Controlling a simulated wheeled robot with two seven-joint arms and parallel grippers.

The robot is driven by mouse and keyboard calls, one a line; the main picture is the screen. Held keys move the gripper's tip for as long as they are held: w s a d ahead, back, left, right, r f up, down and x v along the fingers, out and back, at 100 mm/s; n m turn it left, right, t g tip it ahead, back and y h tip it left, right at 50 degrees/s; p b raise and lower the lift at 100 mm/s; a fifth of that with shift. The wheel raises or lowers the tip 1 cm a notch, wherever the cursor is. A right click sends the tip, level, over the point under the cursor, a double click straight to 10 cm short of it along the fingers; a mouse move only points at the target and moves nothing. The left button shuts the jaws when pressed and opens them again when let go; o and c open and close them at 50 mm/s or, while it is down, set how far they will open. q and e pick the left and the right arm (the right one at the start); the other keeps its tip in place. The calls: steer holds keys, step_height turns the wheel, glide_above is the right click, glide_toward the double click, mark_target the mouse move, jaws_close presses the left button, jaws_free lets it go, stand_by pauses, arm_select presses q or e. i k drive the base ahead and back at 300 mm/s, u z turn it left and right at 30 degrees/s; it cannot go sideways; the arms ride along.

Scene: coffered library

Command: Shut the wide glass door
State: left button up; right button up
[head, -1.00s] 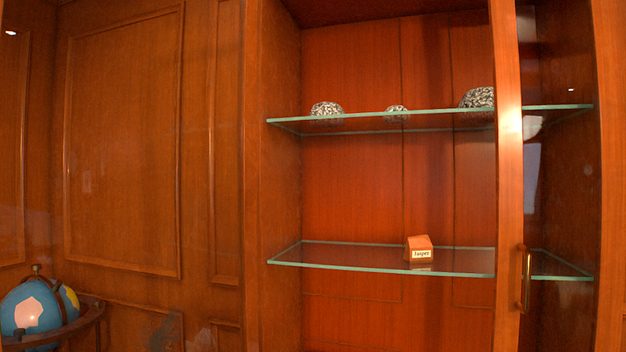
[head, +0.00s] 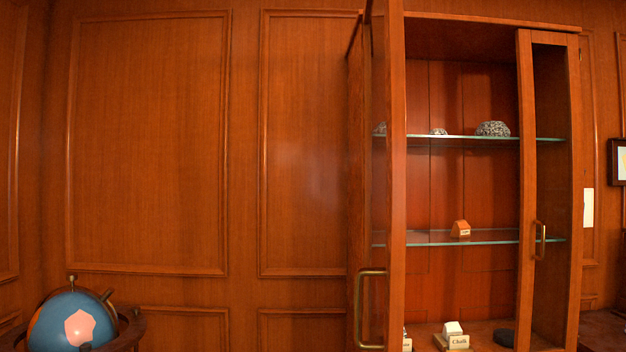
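A tall wooden cabinet (head: 485,22) with glass shelves stands right of centre in the head view. The wide glass door seems to be the left one (head: 397,180). It stands open, swung out toward me and seen nearly edge-on, with a long brass handle (head: 360,310) low on its frame. Its lower end is cut off by the picture edge. A narrow glass door (head: 525,140) with a small brass handle (head: 540,240) covers the right side of the cabinet; I cannot tell whether it is fully shut. Neither of my grippers is in view.
A globe (head: 65,325) in a wooden stand is at the lower left. Inside the cabinet are patterned bowls (head: 493,129), a small orange house-shaped block (head: 461,229), and a labelled chalk box (head: 456,341). A dark framed picture (head: 618,162) hangs at the right edge.

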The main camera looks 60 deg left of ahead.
mark_target(381, 20)
steer(key=u, duration=1.45)
